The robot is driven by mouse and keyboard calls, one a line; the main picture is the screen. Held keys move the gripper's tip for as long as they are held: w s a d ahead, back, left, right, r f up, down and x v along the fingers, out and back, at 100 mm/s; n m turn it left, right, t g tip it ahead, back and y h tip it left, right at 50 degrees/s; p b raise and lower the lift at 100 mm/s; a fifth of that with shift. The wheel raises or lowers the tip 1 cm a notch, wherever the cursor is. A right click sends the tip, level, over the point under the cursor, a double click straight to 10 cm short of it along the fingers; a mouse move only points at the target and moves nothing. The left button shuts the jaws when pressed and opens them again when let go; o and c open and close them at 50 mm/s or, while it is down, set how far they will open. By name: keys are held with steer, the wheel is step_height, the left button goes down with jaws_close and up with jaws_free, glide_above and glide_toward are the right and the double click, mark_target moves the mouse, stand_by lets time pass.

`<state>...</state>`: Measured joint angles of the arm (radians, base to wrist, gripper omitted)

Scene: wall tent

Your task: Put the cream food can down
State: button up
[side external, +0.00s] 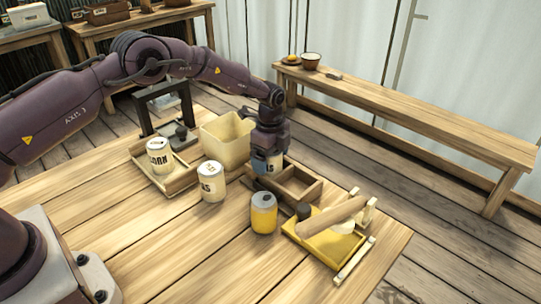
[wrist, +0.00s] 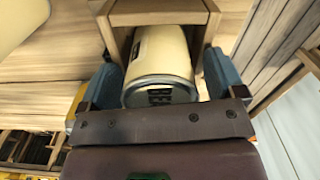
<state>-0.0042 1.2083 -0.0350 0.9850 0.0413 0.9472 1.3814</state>
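A cream can (wrist: 160,55) with dark lettering on its end sits between the two blue fingers of my gripper (wrist: 162,80) in the wrist view. The fingers lie close along both its sides, and the gripper appears shut on it. In the side view my gripper (side external: 268,165) points down at the back left of a wooden divided box (side external: 312,192), with part of the can (side external: 275,163) showing between the fingers. The box's wooden walls surround the can's far end in the wrist view. The can's lower end is hidden, so I cannot tell whether it touches the box floor.
A cream bin (side external: 222,140) stands just left of my gripper. Another cream can (side external: 211,184) and a yellow jar (side external: 263,215) stand in front. A labelled can (side external: 159,155) is in a wooden tray at left. A yellow tray (side external: 328,248) with a rolling pin (side external: 330,216) is at right.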

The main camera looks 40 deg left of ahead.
steer(key=shift+r, duration=0.15)
steer(key=s+r+n+t, duration=0.1)
steer(key=s+r+n, duration=0.15)
steer(key=r, duration=0.95)
steer(key=s+r+n+t, duration=0.15)
steer(key=s+r, duration=0.25)
steer(key=r, duration=0.9)
steer(key=s+r+n, duration=0.4)
steer(key=s+r, duration=0.3)
steer(key=s, duration=0.3)
steer(key=s+f+n+t, duration=0.2)
steer(key=s+n, duration=0.6)
steer(key=s, duration=1.1)
steer(key=shift+a+t, duration=0.35)
steer(key=shift+t, duration=0.2)
